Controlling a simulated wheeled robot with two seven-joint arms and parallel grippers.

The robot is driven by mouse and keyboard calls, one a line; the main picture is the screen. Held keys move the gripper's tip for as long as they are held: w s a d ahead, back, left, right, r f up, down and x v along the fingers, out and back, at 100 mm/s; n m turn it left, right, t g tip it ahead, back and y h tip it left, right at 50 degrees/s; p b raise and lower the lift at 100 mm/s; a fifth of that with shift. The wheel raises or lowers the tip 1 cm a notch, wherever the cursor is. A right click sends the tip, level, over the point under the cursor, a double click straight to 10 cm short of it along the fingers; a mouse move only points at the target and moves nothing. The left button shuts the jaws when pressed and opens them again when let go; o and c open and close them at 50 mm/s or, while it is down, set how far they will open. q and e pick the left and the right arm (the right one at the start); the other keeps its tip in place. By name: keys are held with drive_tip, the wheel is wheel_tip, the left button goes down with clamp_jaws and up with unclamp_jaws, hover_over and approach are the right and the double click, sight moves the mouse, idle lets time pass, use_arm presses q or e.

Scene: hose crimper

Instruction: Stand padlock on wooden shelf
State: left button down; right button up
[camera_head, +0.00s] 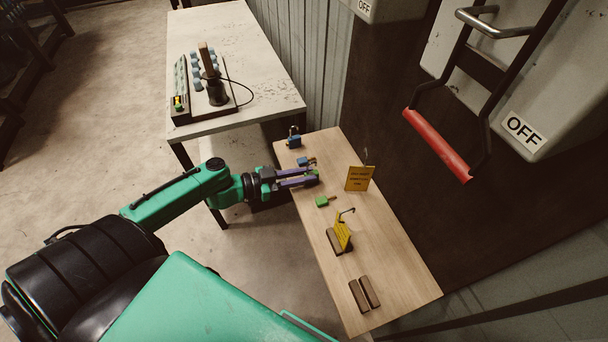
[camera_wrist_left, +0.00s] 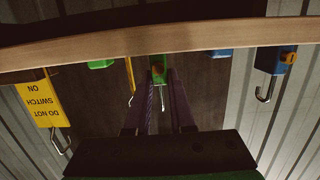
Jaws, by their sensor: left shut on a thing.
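My left gripper (camera_head: 312,177) reaches over the wooden shelf (camera_head: 385,265) from its left edge, and its fingers are shut on a green padlock (camera_wrist_left: 158,68). In the left wrist view, the fingers (camera_wrist_left: 159,88) close around the padlock's body, and its metal shackle shows between them. The shelf edge (camera_wrist_left: 200,38) crosses that view just beyond the padlock; I cannot tell whether the padlock touches the shelf. A second green padlock (camera_head: 323,201) with a key lies on the shelf just nearer than the gripper. My right gripper is not in view.
Blue padlocks (camera_head: 294,141) (camera_head: 304,161) stand on the far end of the shelf. A yellow sign (camera_head: 359,178) is close to the gripper's right. A yellow tag (camera_head: 342,232) and a slotted wooden block (camera_head: 364,294) are nearer. A white table (camera_head: 260,60) stands beyond.

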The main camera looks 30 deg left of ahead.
use_arm(q)
drive_tip(key=c, duration=0.8)
unclamp_jaws()
drive_tip(key=shift+o, duration=0.2)
